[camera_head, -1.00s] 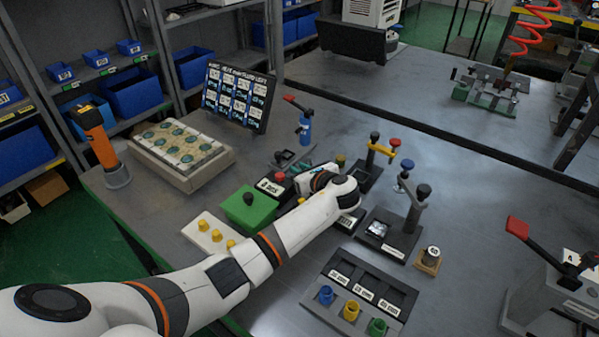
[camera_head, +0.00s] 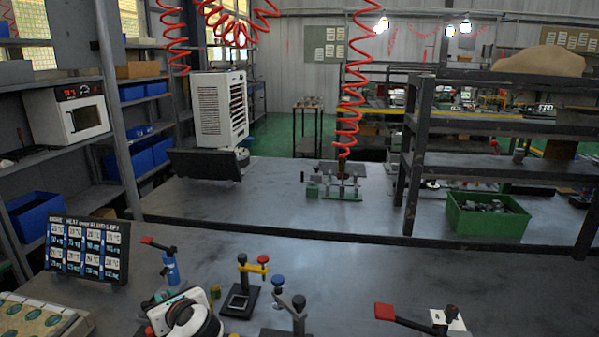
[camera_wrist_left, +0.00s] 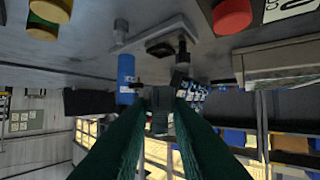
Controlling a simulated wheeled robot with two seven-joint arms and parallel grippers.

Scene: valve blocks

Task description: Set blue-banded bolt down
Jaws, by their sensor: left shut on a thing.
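My left gripper (camera_head: 163,297) shows at the bottom of the head view, its white wrist cut by the lower edge. In the left wrist view, which is upside down, its dark green fingers (camera_wrist_left: 160,108) are shut on a small dark piece, the bolt (camera_wrist_left: 160,122). It is mostly hidden between the fingers, and I cannot make out a blue band. The gripper is in front of a blue cylinder (camera_head: 171,270) with a red lever, which also shows in the wrist view (camera_wrist_left: 126,76). My right gripper is not in view.
Black fixtures with a yellow handle (camera_head: 251,267) and a grey lever (camera_head: 298,308) stand to the right of the gripper. A red-handled lever (camera_head: 385,312) is further right. A sign board (camera_head: 88,249) stands at left.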

